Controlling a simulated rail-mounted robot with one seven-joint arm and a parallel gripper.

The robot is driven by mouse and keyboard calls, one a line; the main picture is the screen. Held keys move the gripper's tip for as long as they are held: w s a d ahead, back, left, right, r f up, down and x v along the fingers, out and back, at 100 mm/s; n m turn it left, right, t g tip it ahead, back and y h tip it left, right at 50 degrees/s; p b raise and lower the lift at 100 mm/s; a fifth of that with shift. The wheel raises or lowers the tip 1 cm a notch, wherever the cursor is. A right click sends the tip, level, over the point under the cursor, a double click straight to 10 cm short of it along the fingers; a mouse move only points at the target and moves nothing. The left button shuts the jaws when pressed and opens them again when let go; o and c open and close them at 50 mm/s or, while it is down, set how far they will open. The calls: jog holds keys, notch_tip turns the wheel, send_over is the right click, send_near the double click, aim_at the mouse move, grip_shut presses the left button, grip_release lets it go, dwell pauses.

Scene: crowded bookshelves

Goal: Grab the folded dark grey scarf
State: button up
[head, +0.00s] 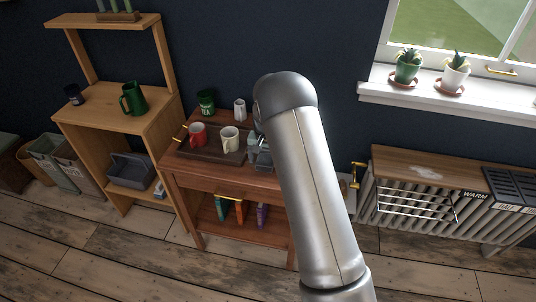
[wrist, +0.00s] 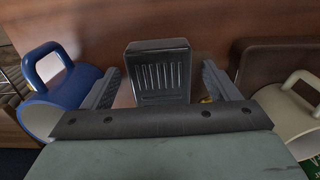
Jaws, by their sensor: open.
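I cannot make out a folded dark grey scarf in either view. My gripper (wrist: 160,72) is open, its two grey fingers well apart in the wrist view. A dark grey ribbed block shows between the fingers; I cannot tell what it is or whether it touches them. In the head view my gripper (head: 260,153) is partly hidden behind my arm, at the right end of the wooden table (head: 240,177). My arm also hides the wall and floor behind it.
A blue mug (wrist: 70,92) and a cream mug (wrist: 290,112) flank my gripper closely. A tray (head: 188,151) holds a red mug (head: 197,134) and a cream mug. A wooden shelf unit (head: 118,120) stands left. A radiator with a wire rack (head: 415,204) stands right, below potted plants.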

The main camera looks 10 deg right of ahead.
jog(key=c, duration=1.1)
jog(key=shift+r, duration=0.15)
